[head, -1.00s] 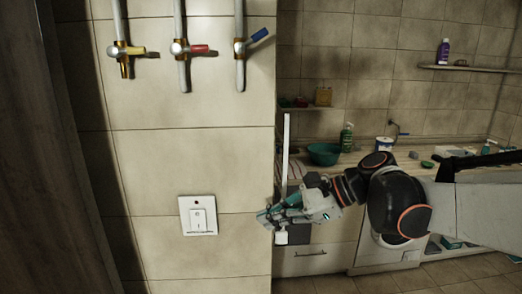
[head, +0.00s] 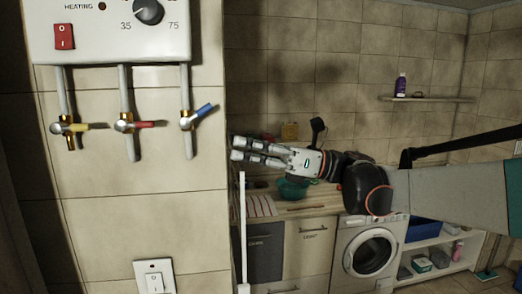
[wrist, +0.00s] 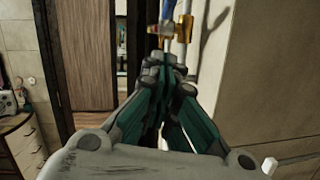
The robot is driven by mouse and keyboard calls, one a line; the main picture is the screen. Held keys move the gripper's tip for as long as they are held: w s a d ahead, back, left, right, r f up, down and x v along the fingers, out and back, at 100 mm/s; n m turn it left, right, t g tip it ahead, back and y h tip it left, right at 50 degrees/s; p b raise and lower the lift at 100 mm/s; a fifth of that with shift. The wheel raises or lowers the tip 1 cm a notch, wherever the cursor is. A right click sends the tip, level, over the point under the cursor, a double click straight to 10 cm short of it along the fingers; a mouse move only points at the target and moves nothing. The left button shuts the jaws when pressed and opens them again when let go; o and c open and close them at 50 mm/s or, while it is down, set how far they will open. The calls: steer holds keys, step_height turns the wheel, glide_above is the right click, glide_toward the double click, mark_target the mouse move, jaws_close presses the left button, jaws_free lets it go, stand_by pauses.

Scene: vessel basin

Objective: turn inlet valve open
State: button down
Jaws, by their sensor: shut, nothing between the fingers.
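Three valves sit on pipes under the white heater on the tiled wall. From left to right they have a yellow handle (head: 77,127), a red handle (head: 138,124) and a blue handle (head: 205,110). The blue handle is tilted up to the right; the other two lie about level. No label shows which is the inlet valve. My gripper (head: 236,149) is shut and empty, pointing left, right of the blue handle and a little lower in the picture. In the wrist view, a blue handle (wrist: 167,10) and brass fitting (wrist: 185,28) show beyond the fingertips (wrist: 168,62).
The heater (head: 100,35) has a red switch (head: 64,37) and a dial (head: 149,10). A wall switch (head: 154,278) is lower on the tiles. The wall's edge stands near my fingertips. Behind are a counter with a green bowl (head: 293,189) and a washing machine (head: 371,252).

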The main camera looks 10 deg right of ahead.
mark_target(196, 115)
steer(key=a+r, duration=0.1)
steer(key=a, duration=0.1)
steer(key=w+a+r, duration=0.1)
steer(key=a+r, duration=0.2)
steer(key=shift+w+a+p, duration=0.2)
steer(key=shift+a+p, duration=0.15)
steer(key=shift+r, duration=0.15)
steer(key=shift+d+r+h+p, duration=0.15)
steer(key=shift+h+p, duration=0.15)
steer(key=shift+p, duration=0.3)
